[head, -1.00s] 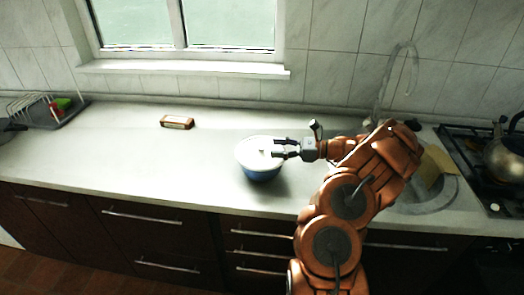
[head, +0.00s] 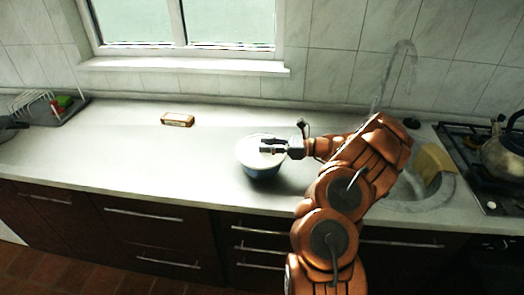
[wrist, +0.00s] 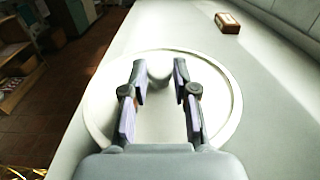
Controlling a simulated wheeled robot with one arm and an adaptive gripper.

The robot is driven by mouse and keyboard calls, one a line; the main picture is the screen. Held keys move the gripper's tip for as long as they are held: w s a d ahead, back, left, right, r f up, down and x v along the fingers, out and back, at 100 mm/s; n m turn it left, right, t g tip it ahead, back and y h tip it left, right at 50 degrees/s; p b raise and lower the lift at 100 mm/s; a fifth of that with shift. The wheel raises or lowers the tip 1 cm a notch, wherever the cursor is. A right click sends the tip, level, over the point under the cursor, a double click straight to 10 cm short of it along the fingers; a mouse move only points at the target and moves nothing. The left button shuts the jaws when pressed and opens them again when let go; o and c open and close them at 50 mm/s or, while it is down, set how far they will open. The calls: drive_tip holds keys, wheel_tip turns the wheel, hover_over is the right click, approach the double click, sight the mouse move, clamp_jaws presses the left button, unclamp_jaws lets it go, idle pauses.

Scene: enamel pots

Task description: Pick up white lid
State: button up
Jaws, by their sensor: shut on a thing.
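I cannot tell any gap between lid and pot. My gripper (head: 265,146) reaches over the lid from the right and is shut on the lid's knob. The pot's body is hidden under the lid there.
A small brown box (head: 177,119) lies at the back of the counter. A dish rack (head: 42,108) is at the far left. The sink (head: 425,205) and a stove with a kettle (head: 505,152) are to the right.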

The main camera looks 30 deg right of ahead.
clamp_jaws()
drive_tip(key=shift+r+b, duration=0.5)
drive_tip(key=shift+r, duration=0.3)
wheel_tip(320, 180, up, 2)
drive_tip(key=shift+s+b, duration=0.1)
drive_tip(key=shift+b, duration=0.35)
drive_tip(key=s+a+r+b, duration=0.1)
drive_tip(key=s+b, duration=0.2)
drive_tip(key=s, duration=1.2)
drive_tip(key=shift+s+a+r+b, duration=0.2)
drive_tip(key=shift+s+a+b, duration=0.05)
drive_tip(key=shift+s+b, duration=0.15)
drive_tip(key=shift+w, duration=0.1)
